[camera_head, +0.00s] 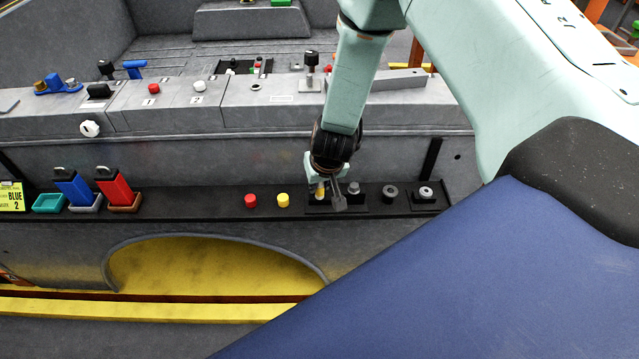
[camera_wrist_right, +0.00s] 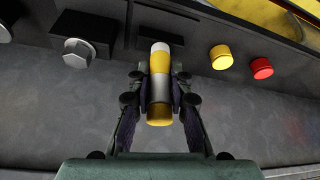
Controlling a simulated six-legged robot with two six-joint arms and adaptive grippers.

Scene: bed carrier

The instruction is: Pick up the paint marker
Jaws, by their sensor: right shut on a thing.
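The paint marker is a yellow cylinder with a pale band and a whitish end. In the right wrist view the paint marker (camera_wrist_right: 159,84) sits between the fingers of my right gripper (camera_wrist_right: 159,95), which is shut on it. In the head view the paint marker (camera_head: 320,190) shows as a small yellow piece at the black ledge, partly hidden by my right gripper (camera_head: 333,192). I cannot tell whether the marker is still in its holder or clear of it. My left gripper is not in view.
A red cap (camera_head: 250,201) and a yellow cap (camera_head: 283,200) stand left of the gripper on the black ledge (camera_head: 225,205).

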